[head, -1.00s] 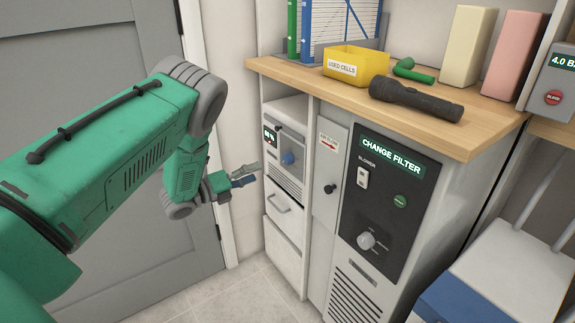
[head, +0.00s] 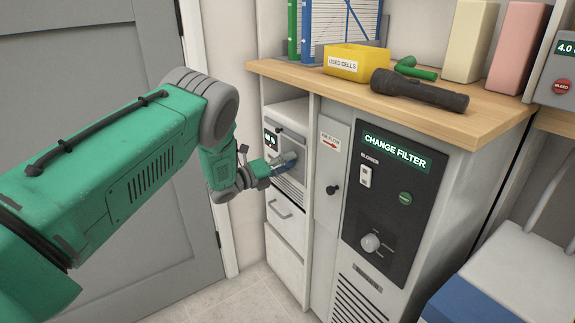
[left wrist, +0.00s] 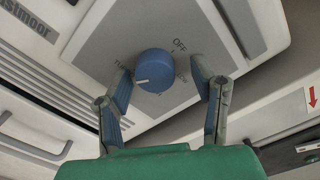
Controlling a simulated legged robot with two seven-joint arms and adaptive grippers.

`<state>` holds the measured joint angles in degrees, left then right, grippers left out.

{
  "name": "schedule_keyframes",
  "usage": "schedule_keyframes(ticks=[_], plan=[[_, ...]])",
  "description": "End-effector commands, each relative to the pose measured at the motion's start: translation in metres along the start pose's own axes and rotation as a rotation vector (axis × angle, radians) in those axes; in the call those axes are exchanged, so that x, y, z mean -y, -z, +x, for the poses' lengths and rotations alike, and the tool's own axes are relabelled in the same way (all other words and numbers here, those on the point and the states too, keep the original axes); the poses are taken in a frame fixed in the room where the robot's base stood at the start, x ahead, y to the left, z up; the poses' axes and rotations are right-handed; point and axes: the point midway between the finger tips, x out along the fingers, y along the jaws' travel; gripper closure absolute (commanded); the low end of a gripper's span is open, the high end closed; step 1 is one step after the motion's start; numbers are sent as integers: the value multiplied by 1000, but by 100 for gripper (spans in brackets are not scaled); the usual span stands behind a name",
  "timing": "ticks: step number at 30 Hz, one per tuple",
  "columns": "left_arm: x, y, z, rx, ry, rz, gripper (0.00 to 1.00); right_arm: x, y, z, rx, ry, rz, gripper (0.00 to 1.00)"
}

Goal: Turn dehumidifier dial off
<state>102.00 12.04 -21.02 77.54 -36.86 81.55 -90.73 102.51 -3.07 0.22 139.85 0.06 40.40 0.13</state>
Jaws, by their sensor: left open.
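The dehumidifier (head: 291,183) is a light unit with a small dark display (head: 270,138), set in the left column of the cabinet under the wooden counter. Its blue dial (left wrist: 155,70) shows in the left wrist view, with an OFF mark at its upper right. The dial's white pointer line faces lower left, away from OFF. My left gripper (head: 282,163) is at the unit's front and covers the dial in the head view. In the left wrist view the left gripper (left wrist: 166,82) is open, one finger on each side of the dial, with gaps showing. My right gripper is not in view.
To the right stands a black panel (head: 395,200) reading CHANGE FILTER, with a switch and grey knob. An air flow lever (head: 332,189) sits between. A drawer (head: 282,212) is below the unit. A flashlight (head: 420,90) and yellow bin (head: 352,62) rest on the counter.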

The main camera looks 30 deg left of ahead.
Motion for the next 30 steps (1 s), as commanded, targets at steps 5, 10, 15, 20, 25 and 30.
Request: schedule_keyframes(ticks=[5,10,15,20,25,30], plan=[[0,0,0,0,-2,1,83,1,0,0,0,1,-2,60],[0,2,0,-1,-10,4,97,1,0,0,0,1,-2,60],[-1,4,0,-5,-10,1,98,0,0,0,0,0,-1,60],[-2,5,1,-9,-7,-1,97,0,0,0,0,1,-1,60],[-2,6,1,-10,-9,-1,97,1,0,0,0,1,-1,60],[-2,7,1,-11,-12,-13,98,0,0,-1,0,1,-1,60]])
